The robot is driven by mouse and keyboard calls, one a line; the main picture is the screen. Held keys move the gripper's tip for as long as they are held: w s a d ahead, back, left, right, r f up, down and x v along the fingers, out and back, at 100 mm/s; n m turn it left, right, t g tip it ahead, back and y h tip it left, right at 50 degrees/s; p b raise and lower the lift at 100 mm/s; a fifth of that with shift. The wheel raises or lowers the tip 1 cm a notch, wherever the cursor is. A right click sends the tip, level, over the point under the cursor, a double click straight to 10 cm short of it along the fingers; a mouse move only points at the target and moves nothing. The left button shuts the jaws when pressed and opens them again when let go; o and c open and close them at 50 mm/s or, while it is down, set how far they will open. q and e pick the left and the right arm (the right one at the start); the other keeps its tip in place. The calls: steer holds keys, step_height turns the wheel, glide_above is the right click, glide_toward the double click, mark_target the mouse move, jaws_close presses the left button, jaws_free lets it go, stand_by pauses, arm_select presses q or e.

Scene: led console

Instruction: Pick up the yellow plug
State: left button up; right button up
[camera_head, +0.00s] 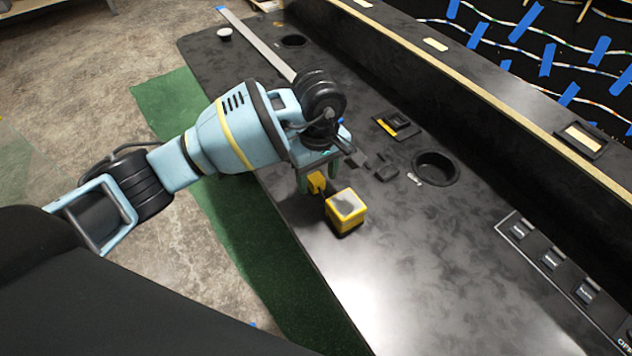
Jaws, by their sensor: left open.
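The yellow plug (346,211) lies on the black console top (420,260) near its left edge. It is a yellow block with a greyish top, and a smaller yellow part shows just behind it to the upper left. My left gripper (317,179) comes in from the left, pointing down at the console. Its greenish fingers are open, with the smaller yellow part showing between them. I cannot tell whether the fingers touch it. The arm hides the area behind the gripper. My right gripper is not in view.
A round black hole (436,168) and a recessed slot with a yellow strip (398,125) lie beyond the plug. Labelled switches (551,259) line the right. A raised ledge (480,95) runs along the back. The console top in front of the plug is clear.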

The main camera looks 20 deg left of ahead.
arm_select(q)
steer(key=shift+f, duration=0.95)
steer(key=c, duration=1.1)
steer(key=shift+r, duration=0.1)
